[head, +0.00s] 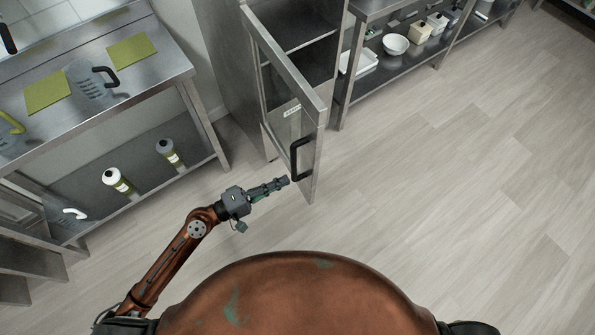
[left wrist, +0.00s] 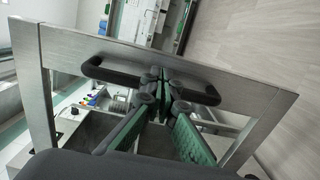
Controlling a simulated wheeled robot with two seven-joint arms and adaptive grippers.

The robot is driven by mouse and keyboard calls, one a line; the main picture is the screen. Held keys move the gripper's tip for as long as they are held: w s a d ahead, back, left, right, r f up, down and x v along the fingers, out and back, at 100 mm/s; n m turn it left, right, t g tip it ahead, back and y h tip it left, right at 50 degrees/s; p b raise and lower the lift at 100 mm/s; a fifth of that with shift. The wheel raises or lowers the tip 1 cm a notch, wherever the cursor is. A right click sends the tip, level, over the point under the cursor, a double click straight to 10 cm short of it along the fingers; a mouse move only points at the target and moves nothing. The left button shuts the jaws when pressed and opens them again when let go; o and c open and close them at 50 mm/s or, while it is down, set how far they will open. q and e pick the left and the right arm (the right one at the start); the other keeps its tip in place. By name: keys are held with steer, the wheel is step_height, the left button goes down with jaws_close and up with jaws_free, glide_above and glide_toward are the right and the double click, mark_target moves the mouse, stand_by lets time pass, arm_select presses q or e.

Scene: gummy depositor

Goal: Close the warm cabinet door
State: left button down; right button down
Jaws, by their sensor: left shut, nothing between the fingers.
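The warm cabinet (head: 228,60) is a tall steel unit with dark shelves. Its door (head: 268,62) stands wide open, swung out towards me, with a steel frame and a see-through panel. A black bar handle (head: 295,158) is on the door's near end; the handle also shows in the left wrist view (left wrist: 115,76), crossing behind my fingertips. My left gripper (head: 286,181) is shut and empty, just left of the door close to the handle. In the left wrist view its green-padded fingers (left wrist: 163,78) meet in front of the handle; I cannot tell whether they touch it. My right gripper is out of view.
A steel table (head: 150,78) with green mats stands left, with two bottles (head: 116,180) on its lower shelf. A steel shelf unit (head: 425,52) with a white bowl (head: 395,44) stands right of the cabinet. The floor (head: 440,190) right of the door is clear.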

mark_target(312, 167)
arm_select(q)
steer(key=p+x, duration=0.1)
steer(key=x, duration=0.6)
steer(key=shift+w+d+f, duration=0.1)
steer(key=shift+w+d, duration=0.05)
steer(key=shift+d, duration=0.1)
